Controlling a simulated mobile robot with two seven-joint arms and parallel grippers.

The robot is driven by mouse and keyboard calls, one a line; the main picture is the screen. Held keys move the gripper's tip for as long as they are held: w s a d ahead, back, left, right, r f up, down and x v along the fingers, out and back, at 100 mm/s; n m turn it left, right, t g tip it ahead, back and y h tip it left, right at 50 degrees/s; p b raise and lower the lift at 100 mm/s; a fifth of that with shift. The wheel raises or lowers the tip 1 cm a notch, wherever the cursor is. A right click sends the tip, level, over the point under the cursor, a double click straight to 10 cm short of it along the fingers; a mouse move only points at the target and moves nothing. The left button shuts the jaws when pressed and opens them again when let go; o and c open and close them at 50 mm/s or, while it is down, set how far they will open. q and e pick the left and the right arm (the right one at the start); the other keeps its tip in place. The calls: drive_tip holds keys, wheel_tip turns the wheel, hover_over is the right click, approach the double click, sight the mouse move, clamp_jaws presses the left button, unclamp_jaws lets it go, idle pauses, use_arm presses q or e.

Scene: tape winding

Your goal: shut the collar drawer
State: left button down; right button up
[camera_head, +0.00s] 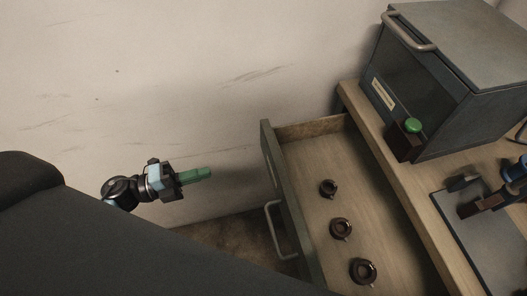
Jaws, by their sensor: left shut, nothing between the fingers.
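The collar drawer (292,222) stands pulled out from the wooden bench, with a grey-green front and a metal bar handle (279,230) on its outer face. Inside lie three dark brown ring collars (328,188), (340,229) and (362,271) in a row on the wooden bottom. My left gripper (208,172) has green fingers, shut and empty. It is to the left of the drawer front, apart from it and from the handle. The near end of the drawer is cut off by the picture edge.
A grey metal box (440,65) with a bar handle and label stands on the bench top (385,150). A grey plate (470,235) with a dark and blue device lies at right. A pale wall (180,70) is behind.

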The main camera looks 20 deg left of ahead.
sight(335, 152)
use_arm(q)
drive_tip(key=shift+m+g, duration=0.3)
drive_tip(key=shift+m, duration=0.1)
drive_tip(key=p+x, duration=0.1)
drive_tip(key=x, duration=1.1)
drive_tip(key=shift+w+d+r, duration=0.15)
drive_tip(key=shift+w, duration=0.05)
drive_tip(key=shift+p+x, duration=0.35)
drive_tip(key=shift+x, duration=0.5)
drive_tip(key=b+x, duration=0.4)
drive_tip(key=x, duration=1.7)
drive_tip(key=shift+w+d, duration=0.1)
drive_tip(key=shift+d, duration=0.1)
drive_tip(key=shift+w+d, duration=0.15)
drive_tip(key=shift+d, duration=0.1)
drive_tip(key=shift+r, duration=0.2)
drive_tip(key=shift+w+d+r, duration=0.1)
drive_tip(key=shift+r, duration=0.05)
